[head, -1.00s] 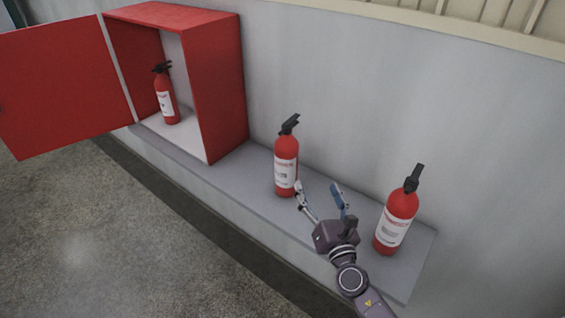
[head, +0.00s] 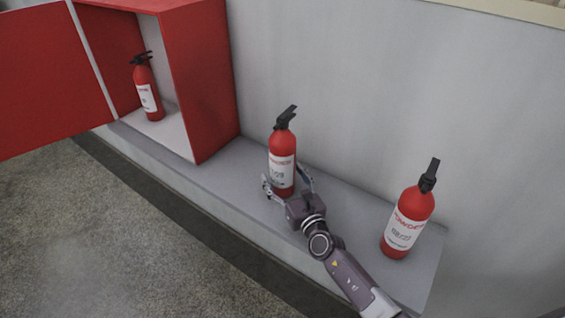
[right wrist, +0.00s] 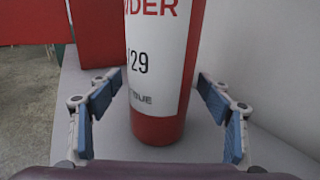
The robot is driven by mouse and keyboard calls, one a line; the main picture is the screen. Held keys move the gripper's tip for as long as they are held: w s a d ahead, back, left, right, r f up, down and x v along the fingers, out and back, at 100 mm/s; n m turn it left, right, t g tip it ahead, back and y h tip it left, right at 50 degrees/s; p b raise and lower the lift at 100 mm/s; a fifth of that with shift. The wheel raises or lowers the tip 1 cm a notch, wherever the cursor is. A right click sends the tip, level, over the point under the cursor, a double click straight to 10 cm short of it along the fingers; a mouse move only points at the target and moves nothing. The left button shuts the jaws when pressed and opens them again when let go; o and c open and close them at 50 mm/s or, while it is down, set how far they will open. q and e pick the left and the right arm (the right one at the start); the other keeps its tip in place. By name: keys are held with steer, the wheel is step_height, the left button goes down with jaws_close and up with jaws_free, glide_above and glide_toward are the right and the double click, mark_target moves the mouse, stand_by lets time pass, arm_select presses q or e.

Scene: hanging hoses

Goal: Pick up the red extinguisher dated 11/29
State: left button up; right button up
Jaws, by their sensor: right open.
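The middle red extinguisher (head: 282,148) stands upright on the grey ledge, with a black handle and a white label. In the right wrist view its label (right wrist: 155,60) shows a date ending in 29; the first part is not readable. My right gripper (head: 285,183) is open, with one finger on each side of the lower part of this extinguisher. In the right wrist view the blue finger pads (right wrist: 160,92) stand apart from the red body, with gaps at both sides. My left gripper is not in view.
Another red extinguisher (head: 409,222) stands on the ledge at the right, its date too small to read. A third one (head: 146,90) stands inside an open red cabinet (head: 200,80) at the left. The ledge (head: 345,205) is bare between the two standing extinguishers.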

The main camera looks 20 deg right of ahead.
steer(key=shift+w, duration=0.4)
steer(key=c, duration=0.8)
jaws_close()
steer(key=shift+r, duration=0.3)
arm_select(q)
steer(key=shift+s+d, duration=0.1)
arm_select(e)
steer(key=shift+w+f, duration=0.1)
